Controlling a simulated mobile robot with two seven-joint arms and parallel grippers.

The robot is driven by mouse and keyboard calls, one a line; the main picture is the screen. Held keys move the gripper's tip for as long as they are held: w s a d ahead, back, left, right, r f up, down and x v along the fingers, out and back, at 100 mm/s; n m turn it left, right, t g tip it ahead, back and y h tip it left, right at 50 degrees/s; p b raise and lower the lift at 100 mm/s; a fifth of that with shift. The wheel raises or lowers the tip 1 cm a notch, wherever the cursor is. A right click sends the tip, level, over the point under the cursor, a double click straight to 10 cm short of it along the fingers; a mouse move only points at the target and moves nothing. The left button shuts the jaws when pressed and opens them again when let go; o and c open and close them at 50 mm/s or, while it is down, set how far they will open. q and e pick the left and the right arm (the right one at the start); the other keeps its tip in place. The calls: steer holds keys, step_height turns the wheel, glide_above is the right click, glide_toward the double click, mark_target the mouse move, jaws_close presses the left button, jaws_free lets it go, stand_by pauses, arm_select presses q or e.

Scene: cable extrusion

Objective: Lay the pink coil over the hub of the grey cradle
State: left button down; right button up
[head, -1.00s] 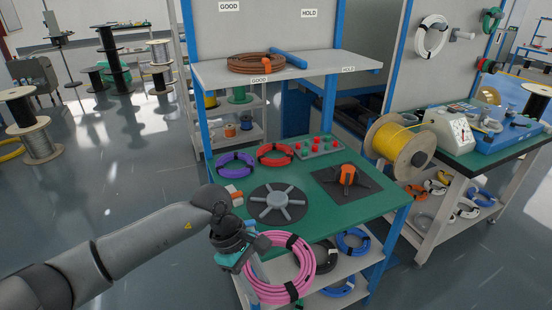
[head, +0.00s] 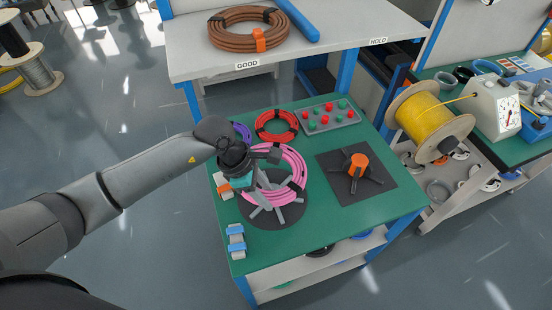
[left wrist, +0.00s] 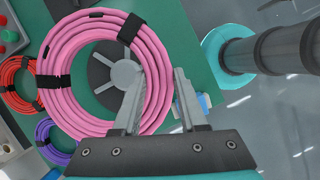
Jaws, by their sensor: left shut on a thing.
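The pink coil (head: 268,197), bound with black ties, is above the grey cradle (head: 279,214). The cradle is a spoked grey hub on a dark disc at the left of the green bench. My left gripper (head: 270,157) is shut on the coil's rim. In the left wrist view the coil (left wrist: 62,75) runs between my fingers (left wrist: 158,100), and the cradle's hub (left wrist: 122,74) shows through its opening, off-centre towards the right. The coil looks tilted and hides part of the cradle. I cannot tell whether it touches the spokes. My right gripper is not in view.
An orange-hubbed cradle (head: 357,163) on a dark square mat stands to the right. A red coil (head: 277,127), a purple coil (head: 241,131) and a button box (head: 329,117) lie behind. The bench's front right is clear.

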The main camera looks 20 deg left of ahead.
arm_select(q)
steer(key=shift+w, duration=0.5)
steer(key=shift+s+f+b, duration=0.25)
steer(key=shift+f+b, duration=0.4)
step_height(320, 180, down, 7)
steer(key=b, duration=0.5)
steer(key=shift+w, duration=0.1)
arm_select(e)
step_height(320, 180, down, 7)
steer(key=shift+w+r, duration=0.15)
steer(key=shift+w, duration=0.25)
arm_select(q)
steer(key=shift+d, duration=0.15)
steer(key=shift+f+b, duration=0.1)
steer(key=shift+b, duration=0.25)
steer(key=shift+f+b, duration=0.8)
steer(key=shift+f, duration=0.05)
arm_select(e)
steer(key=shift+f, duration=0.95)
arm_select(q)
steer(key=shift+f+b, duration=0.45)
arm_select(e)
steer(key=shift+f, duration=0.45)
